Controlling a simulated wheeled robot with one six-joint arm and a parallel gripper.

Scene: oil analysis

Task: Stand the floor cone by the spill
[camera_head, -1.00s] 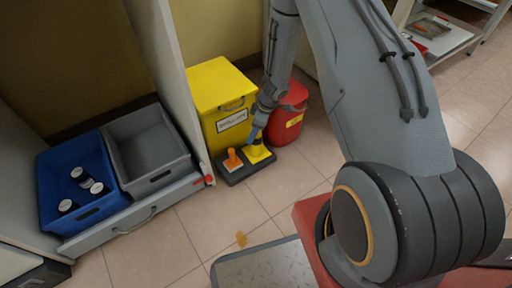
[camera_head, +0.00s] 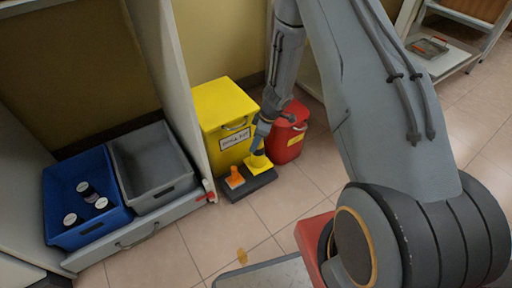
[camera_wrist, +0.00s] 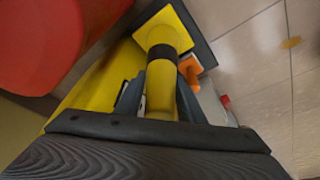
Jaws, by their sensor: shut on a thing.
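The yellow floor cone (camera_head: 258,162) has a square base and a dark band, and it is on a dark tray (camera_head: 250,184) on the floor. My gripper (camera_head: 262,136) is shut on the cone's upper part from above. In the wrist view the cone (camera_wrist: 162,88) runs between my gripper's fingers (camera_wrist: 160,95), with its base over the dark tray. I cannot tell whether the base touches the tray. The spill is a small orange-brown spot (camera_head: 242,256) on the tiles; it also shows in the wrist view (camera_wrist: 291,42).
An orange object (camera_head: 235,178) is on the tray beside the cone. A yellow bin (camera_head: 226,112) and a red bin (camera_head: 288,136) stand behind. A drawer at left holds a blue crate (camera_head: 62,182) with bottles and a grey crate (camera_head: 150,165).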

